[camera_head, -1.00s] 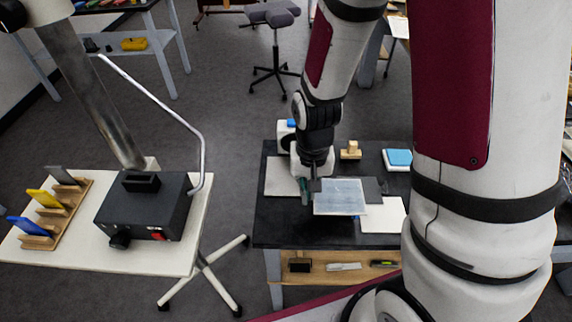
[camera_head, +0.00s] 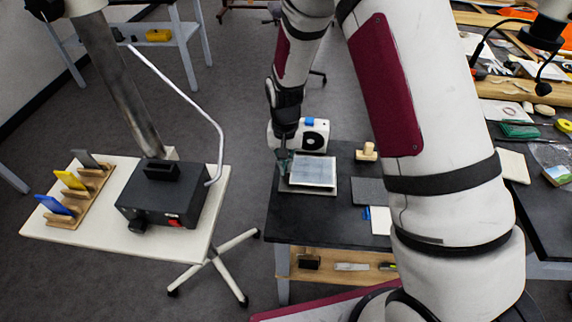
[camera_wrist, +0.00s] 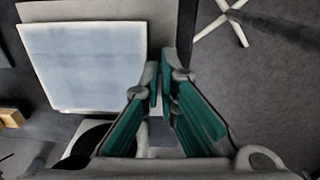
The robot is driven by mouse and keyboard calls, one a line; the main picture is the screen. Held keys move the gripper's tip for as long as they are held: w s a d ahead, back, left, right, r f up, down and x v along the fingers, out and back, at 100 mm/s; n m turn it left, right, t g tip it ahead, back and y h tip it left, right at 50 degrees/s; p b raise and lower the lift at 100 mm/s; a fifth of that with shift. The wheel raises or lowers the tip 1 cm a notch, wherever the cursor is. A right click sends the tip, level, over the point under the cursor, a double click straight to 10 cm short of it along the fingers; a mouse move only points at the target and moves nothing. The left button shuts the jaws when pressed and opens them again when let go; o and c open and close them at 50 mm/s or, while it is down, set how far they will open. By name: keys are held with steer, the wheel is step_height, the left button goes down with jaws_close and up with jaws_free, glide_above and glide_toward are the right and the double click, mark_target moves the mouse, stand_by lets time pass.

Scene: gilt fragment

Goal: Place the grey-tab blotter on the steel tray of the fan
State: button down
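The grey-tab blotter (camera_head: 313,172), a pale blue-grey sheet with a white border, lies flat beside my gripper (camera_head: 283,160). It fills the left of the wrist view (camera_wrist: 85,65). My green fingers (camera_wrist: 167,78) are close together at its right edge and appear shut on its tab, which they mostly hide. The fan (camera_head: 312,136) is a white box with a dark round opening and blue top, just behind the blotter. Its pale steel tray (camera_head: 322,191) shows under the blotter's near edge and past its edges in the wrist view (camera_wrist: 95,11). Contact between them cannot be told.
On the black bench (camera_head: 300,226) are a dark grey square (camera_head: 370,191), a white square (camera_head: 381,221) with a blue tab and a wooden block (camera_head: 367,151). A side table (camera_head: 90,231) at left holds a black device (camera_head: 162,195) and a wooden rack (camera_head: 88,197) of coloured-tab pieces.

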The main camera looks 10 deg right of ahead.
steer(key=shift+f, duration=0.4)
steer(key=shift+f, duration=0.1)
steer(key=c, duration=2.3)
jaws_free()
steer(key=shift+f, duration=0.1)
steer(key=o, duration=0.5)
step_height(320, 180, up, 12)
steer(key=b, duration=0.1)
steer(key=shift+r, duration=0.25)
steer(key=s+d+r+t, duration=0.15)
steer(key=s+r, duration=0.25)
steer(key=r, duration=0.5)
steer(key=s+d+r+n+t, duration=0.1)
steer(key=s+d+r+t, duration=0.1)
steer(key=s+r, duration=0.4)
steer(key=s+d+r+n+t, duration=0.2)
steer(key=s+d+r, duration=0.2)
steer(key=s, duration=1)
steer(key=shift+d+r, duration=0.2)
steer(key=shift+r, duration=0.75)
